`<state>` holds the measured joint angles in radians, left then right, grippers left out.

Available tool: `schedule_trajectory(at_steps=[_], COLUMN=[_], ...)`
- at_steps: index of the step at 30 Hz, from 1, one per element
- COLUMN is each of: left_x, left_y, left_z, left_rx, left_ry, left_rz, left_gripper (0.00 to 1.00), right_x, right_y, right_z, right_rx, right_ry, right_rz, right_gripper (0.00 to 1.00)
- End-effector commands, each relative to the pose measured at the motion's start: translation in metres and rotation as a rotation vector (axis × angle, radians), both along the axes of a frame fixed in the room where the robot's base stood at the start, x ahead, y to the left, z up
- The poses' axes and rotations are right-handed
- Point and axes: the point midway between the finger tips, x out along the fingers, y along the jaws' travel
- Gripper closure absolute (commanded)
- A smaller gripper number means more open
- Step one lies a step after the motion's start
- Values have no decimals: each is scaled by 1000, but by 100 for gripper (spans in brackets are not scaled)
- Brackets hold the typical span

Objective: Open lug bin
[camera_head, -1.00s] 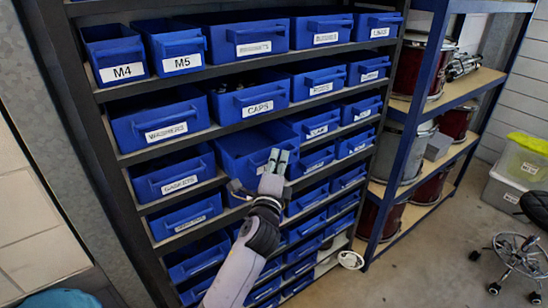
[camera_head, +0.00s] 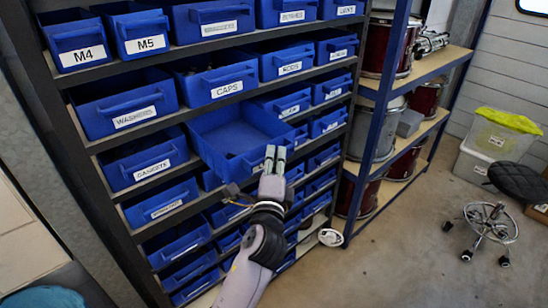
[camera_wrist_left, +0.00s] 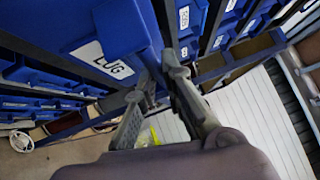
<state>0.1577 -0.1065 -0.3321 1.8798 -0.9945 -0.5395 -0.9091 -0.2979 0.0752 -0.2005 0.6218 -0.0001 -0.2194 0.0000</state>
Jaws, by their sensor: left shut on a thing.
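The lug bin (camera_head: 220,143) is a blue bin pulled well out of the rack, below the CAPS bin, its inside showing from above. My left gripper (camera_head: 273,160) is at the bin's front edge in the head view. My right gripper is not in view.
The dark rack (camera_head: 70,130) holds many other labelled blue bins, including the CAPS bin (camera_head: 215,78) directly above. A shelf with drums (camera_head: 388,48) stands to the right.

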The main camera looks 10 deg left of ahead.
Motion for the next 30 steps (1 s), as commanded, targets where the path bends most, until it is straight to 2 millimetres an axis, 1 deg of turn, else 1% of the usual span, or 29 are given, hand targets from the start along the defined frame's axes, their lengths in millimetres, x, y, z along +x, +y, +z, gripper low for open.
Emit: schedule_trajectory(at_steps=[1, 10, 20, 23, 25, 30], left_x=[0, 0, -2, -11, -21, -57], left_y=[1, 1, 0, -1, -2, -6], left_z=[-1, -1, -1, -3, -5, -10], left_rx=[-1, 0, 0, 0, -1, -2], left_ry=[3, 2, 1, 2, 4, 5], left_rz=[1, 0, 0, -1, -1, 0], left_gripper=[90, 70, 70, 70, 70, 70], right_x=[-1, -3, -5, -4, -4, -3], right_y=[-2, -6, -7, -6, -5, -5], right_z=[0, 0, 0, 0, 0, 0], right_rx=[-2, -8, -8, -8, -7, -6], right_ry=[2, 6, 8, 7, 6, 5], right_rz=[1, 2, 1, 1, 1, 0], right_gripper=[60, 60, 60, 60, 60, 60])
